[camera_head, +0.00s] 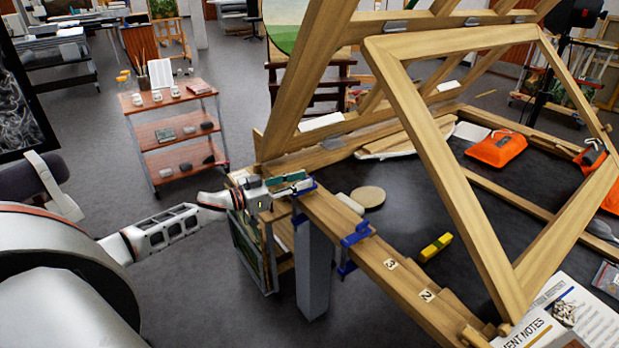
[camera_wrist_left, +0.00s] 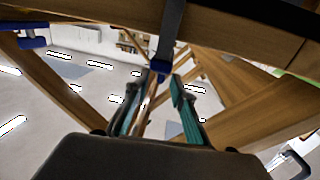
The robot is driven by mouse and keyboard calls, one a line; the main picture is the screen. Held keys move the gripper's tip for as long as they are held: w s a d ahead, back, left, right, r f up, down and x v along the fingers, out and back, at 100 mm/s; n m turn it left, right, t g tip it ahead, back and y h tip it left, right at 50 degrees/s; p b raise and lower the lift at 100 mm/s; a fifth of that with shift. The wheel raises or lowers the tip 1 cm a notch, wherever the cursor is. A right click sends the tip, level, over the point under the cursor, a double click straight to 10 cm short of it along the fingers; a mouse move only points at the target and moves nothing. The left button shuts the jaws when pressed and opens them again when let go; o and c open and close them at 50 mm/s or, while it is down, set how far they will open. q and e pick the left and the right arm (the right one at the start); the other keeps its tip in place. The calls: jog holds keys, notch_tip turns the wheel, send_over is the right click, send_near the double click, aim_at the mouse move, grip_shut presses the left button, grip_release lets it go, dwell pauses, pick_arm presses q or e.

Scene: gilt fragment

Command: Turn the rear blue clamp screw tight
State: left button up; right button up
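The rear blue clamp (camera_head: 303,190) sits at the far end of the wooden beam (camera_head: 330,212). My left gripper (camera_head: 292,182), with teal finger pads, is right beside it at the beam's end. In the left wrist view the fingers (camera_wrist_left: 157,92) are apart with nothing gripped. A blue clamp part (camera_wrist_left: 159,67) on a grey bar shows just beyond the tips, roughly centred between them. I cannot tell whether a finger touches it. The front blue clamp (camera_head: 352,240) sits nearer on the same beam. A blue piece also shows at upper left of the wrist view (camera_wrist_left: 33,42). My right gripper is not seen.
A large wooden frame (camera_head: 440,170) rises over the dark tabletop (camera_head: 400,205) to the right. A yellow block (camera_head: 436,247), a round disc (camera_head: 368,197) and orange pouches (camera_head: 497,148) lie there. A shelf cart (camera_head: 177,133) stands back left; open floor lies between.

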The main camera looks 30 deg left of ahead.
pick_arm(q)
jog(key=shift+x, duration=1.45)
grip_shut()
jog(key=shift+b, duration=0.3)
